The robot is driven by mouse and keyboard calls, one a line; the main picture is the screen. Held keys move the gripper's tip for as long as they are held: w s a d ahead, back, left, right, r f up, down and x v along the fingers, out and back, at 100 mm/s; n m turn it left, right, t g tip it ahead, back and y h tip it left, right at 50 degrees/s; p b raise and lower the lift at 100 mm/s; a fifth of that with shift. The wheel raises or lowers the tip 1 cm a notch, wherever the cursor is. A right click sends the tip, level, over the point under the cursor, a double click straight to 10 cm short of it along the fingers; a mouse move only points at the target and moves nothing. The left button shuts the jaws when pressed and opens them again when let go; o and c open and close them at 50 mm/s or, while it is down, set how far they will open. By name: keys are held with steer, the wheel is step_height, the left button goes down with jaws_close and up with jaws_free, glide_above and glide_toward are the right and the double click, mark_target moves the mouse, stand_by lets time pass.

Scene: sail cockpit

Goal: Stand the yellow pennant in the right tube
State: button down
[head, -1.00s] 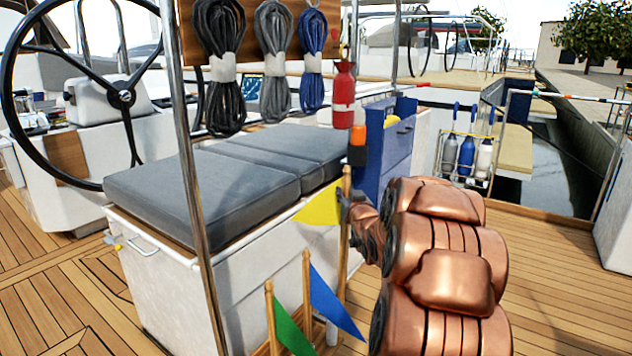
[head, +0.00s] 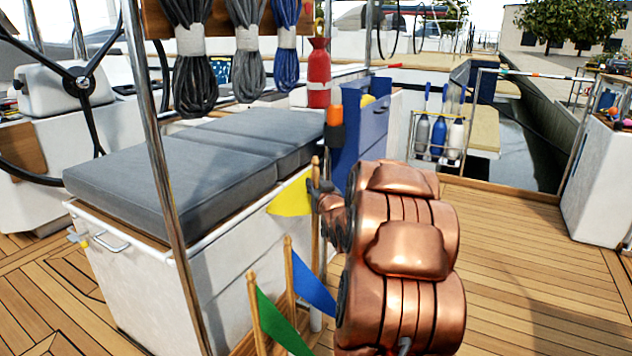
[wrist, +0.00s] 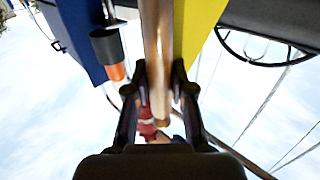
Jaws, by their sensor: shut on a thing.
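The yellow pennant (head: 291,196) hangs from an upright wooden stick, and my gripper (head: 318,188) is shut on that stick near its top. In the wrist view the stick (wrist: 158,45) runs between the fingers of my gripper (wrist: 158,95), with the yellow cloth (wrist: 200,35) beside it. A blue pennant (head: 313,285) and a green pennant (head: 279,325) stand on their own sticks in front of the white locker. A pale tube (head: 316,318) shows below the yellow pennant's stick. Whether the stick's lower end is in it or behind it, I cannot tell.
The white locker with grey cushions (head: 200,165) stands left of the pennants. A steel post (head: 160,170) rises in front of it. A blue cabinet (head: 368,125) and a red extinguisher (head: 319,75) are behind. The wooden deck (head: 530,280) at right is clear.

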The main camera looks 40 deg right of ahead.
steer(key=shift+f+b, duration=1.45)
steer(key=shift+f, duration=4)
steer(key=c, duration=0.9)
jaws_free()
steer(key=shift+s+a, duration=0.1)
glide_toward(316, 219)
steer(key=x, duration=0.3)
